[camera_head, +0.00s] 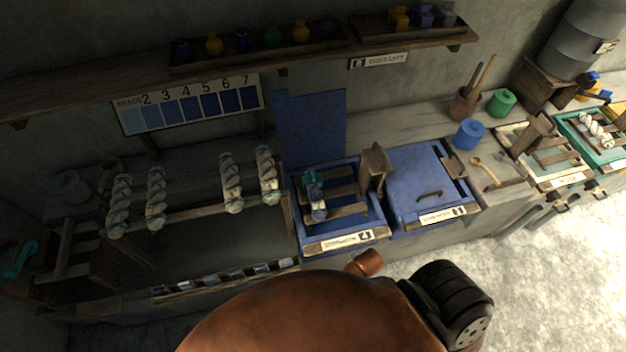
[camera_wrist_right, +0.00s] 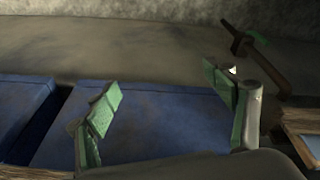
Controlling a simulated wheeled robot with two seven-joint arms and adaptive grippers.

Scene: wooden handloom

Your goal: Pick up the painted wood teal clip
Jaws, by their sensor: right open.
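A small teal piece (camera_head: 310,178), which looks like the clip, sits at the left side of the open blue vat (camera_head: 347,242) in the head view. It is at the top of a blue-and-white bundle (camera_head: 318,203). Another teal thing (camera_head: 17,258) is at the far left edge; its kind is unclear. My right gripper (camera_wrist_right: 164,96) shows only in the wrist view, with green-padded fingers spread apart and nothing between them. A blue surface (camera_wrist_right: 150,135) lies behind the fingers. I cannot make out the clip there. My left gripper is not in view.
A closed blue vat (camera_head: 415,175) stands right of the open one. A rack with several twisted skeins (camera_head: 156,198) stands left. A shelf (camera_head: 330,48) with jars runs above. A blue pot (camera_head: 469,135) and a green pot (camera_head: 502,103) stand behind, right.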

